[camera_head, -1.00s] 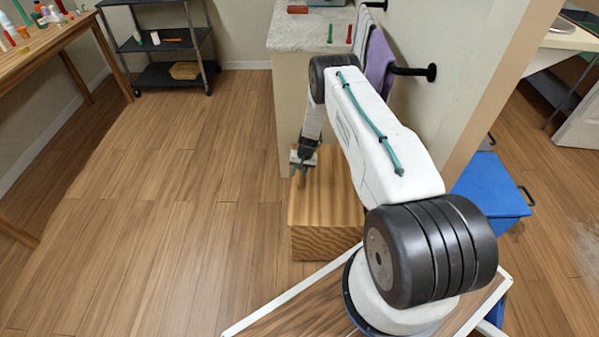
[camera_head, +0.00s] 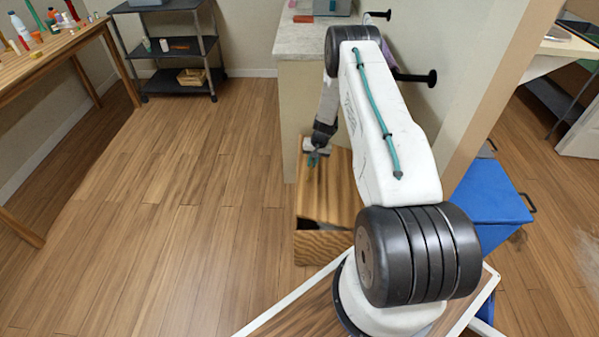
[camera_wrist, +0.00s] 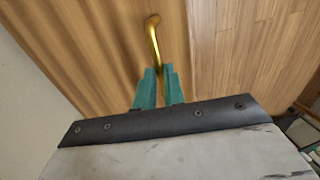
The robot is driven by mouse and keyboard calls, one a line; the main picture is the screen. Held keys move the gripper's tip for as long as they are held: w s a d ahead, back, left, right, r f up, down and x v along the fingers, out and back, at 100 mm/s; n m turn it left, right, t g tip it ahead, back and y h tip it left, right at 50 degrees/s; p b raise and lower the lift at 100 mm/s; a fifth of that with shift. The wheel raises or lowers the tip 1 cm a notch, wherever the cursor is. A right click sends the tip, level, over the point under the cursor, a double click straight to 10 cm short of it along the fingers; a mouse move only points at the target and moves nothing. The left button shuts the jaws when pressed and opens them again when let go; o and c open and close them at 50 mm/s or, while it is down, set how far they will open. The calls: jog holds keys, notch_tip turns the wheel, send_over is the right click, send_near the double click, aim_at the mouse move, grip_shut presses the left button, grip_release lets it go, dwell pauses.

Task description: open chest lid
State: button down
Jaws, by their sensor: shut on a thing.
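The wooden chest (camera_head: 320,247) stands on the floor in front of my base, beside the counter end. Its lid (camera_head: 332,190) is tilted up, with a dark gap showing between it and the chest body at the near side. My gripper (camera_head: 313,160) is at the far left part of the lid. In the wrist view a brass handle (camera_wrist: 154,40) runs down across the lid (camera_wrist: 95,40) to between the green fingertips of my gripper (camera_wrist: 158,75). The fingers are shut on its lower end. The chest's inside is mostly hidden by the lid and my arm.
A counter (camera_head: 300,90) and a wall stand right behind the chest. A blue box (camera_head: 487,200) is to the right past the wall. A table (camera_head: 50,55) and a dark shelf cart (camera_head: 175,50) stand at the left and back. The floor at left is clear.

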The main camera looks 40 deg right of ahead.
jog(key=s+d+r, duration=0.5)
jog(key=shift+s+d+r, duration=0.15)
jog(key=shift+d, duration=0.25)
jog(key=c, duration=1.5)
grip_release()
jog(key=shift+o, duration=0.6)
jog(key=shift+d, duration=0.15)
jog(key=shift+c, duration=0.5)
jog(key=shift+w+a, duration=0.2)
jog(key=shift+w, duration=0.1)
